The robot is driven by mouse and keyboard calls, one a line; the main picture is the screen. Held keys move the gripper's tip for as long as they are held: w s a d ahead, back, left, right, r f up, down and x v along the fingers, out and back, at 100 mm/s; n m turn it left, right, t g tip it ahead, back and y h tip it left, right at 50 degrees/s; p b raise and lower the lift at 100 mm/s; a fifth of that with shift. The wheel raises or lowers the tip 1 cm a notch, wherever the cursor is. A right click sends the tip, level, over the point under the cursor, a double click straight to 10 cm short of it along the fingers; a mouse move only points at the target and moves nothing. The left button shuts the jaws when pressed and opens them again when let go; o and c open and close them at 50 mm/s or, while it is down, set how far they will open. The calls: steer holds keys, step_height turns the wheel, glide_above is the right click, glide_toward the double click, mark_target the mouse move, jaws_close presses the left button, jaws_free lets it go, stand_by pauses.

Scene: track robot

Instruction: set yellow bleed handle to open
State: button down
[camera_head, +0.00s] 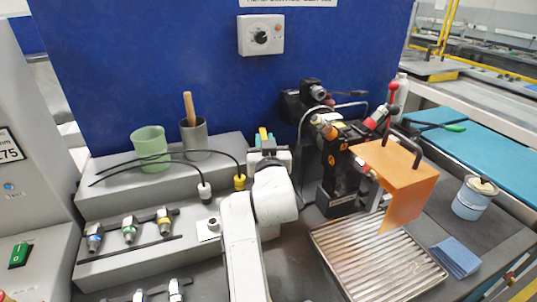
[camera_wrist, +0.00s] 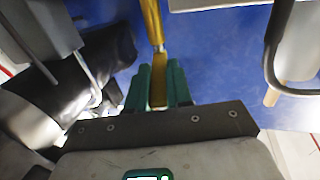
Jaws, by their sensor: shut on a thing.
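The yellow bleed handle (camera_wrist: 153,25) is a narrow yellow bar coming down from the top of the wrist view. Its lower end lies between the green fingers of my gripper (camera_wrist: 158,82), which are shut on it. In the head view, my gripper (camera_head: 265,143) is above the grey bench step in front of the blue panel. A bit of yellow shows between its fingertips there. My wrist hides most of the handle in that view, and I cannot tell its set position.
A dark machine (camera_head: 340,160) with a red-knobbed lever (camera_head: 393,90) and an orange guard (camera_head: 400,172) stands to the right. A ribbed tray (camera_head: 375,265) lies before it. A green mug (camera_head: 149,146), a grey cup (camera_head: 194,136) and cabled connectors are on the left.

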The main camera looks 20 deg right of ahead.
steer(key=shift+a, duration=0.15)
steer(key=c, duration=1)
jaws_free()
steer(key=shift+s, duration=0.1)
steer(key=s, duration=0.3)
steer(key=s+a+b, duration=0.1)
steer(key=s, duration=0.3)
steer(key=s+a+b, duration=0.1)
steer(key=s, duration=0.2)
steer(key=shift+s+a, duration=0.15)
steer(key=shift+s, duration=0.15)
